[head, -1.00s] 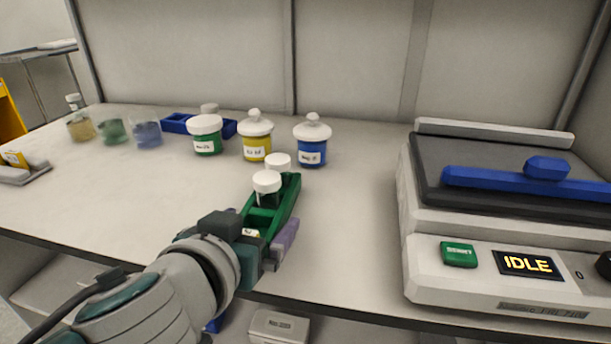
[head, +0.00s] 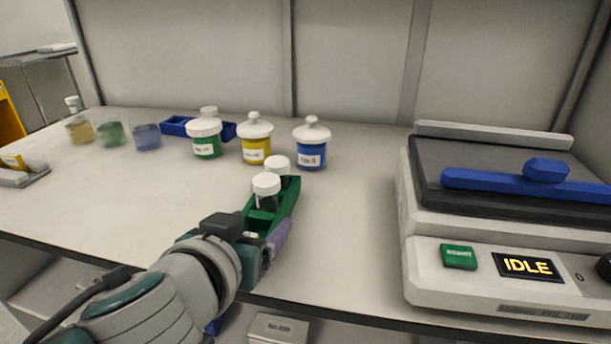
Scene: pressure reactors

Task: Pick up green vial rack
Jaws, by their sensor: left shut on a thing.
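The green vial rack (head: 288,203) is in the middle of the head view, near the bench's front edge. It holds two white-capped vials, a nearer one (head: 266,186) and a farther one (head: 278,166). My left gripper (head: 262,243) comes in from the lower left and is shut on the near end of the rack. A purple finger pad shows on the rack's right side. I cannot tell whether the rack's underside touches the bench. My right gripper is not in view.
Green (head: 206,140), yellow (head: 255,142) and blue (head: 311,148) lidded jars stand behind the rack. A blue rack (head: 176,124) lies behind them. A machine with an IDLE display (head: 528,265) fills the right. Beakers (head: 147,137) stand left. The bench (head: 130,200) is clear left of the rack.

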